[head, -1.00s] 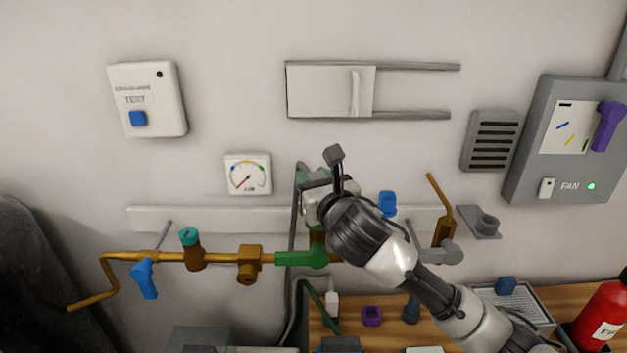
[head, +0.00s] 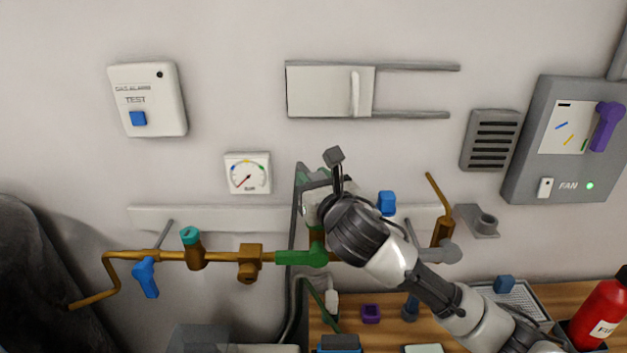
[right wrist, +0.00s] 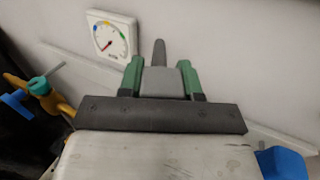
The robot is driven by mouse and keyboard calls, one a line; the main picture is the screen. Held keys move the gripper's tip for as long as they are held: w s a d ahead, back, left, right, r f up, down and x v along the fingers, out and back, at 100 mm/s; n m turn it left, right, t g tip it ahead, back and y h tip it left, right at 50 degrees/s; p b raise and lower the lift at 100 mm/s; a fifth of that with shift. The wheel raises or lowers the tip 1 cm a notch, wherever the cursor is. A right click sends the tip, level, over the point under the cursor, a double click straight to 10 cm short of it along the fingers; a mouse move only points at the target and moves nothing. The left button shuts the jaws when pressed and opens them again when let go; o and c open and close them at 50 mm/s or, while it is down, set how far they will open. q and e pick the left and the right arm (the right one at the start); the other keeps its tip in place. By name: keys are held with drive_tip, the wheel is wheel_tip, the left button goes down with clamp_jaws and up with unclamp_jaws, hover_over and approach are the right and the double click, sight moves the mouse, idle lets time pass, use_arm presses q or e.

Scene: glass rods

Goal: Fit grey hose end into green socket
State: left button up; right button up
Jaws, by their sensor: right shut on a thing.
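My right gripper (head: 309,180) is in front of the wall, above the pipe run. In the right wrist view its green fingers (right wrist: 162,80) are shut on a grey block, the grey hose end (right wrist: 163,82), with a narrow grey tip pointing away from the gripper. The grey hose (head: 294,225) hangs down from the gripper in the head view. The green socket (head: 302,257) is an elbow on the brown pipe, below the gripper and apart from it. My arm partly covers the area at the socket's right. The socket does not show in the wrist view. My left gripper is out of view.
The brown pipe (head: 215,257) has a blue-handled valve (head: 146,277) and a teal-capped fitting (head: 190,240). A pressure gauge (head: 248,174) hangs left of the gripper. A wooden bench (head: 585,290) with small parts and a red extinguisher (head: 600,312) lies lower right.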

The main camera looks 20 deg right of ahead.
drive_tip(key=shift+p, duration=0.45)
drive_tip(key=shift+f, duration=0.45)
idle(0.4)
drive_tip(key=o, duration=0.7)
drive_tip(key=shift+s, duration=0.1)
drive_tip(key=s, duration=0.3)
drive_tip(key=s+d+p, duration=0.1)
drive_tip(key=s, duration=0.3)
drive_tip(key=s+p, duration=0.1)
drive_tip(key=s, duration=0.3)
drive_tip(key=shift+d, duration=0.15)
idle(0.5)
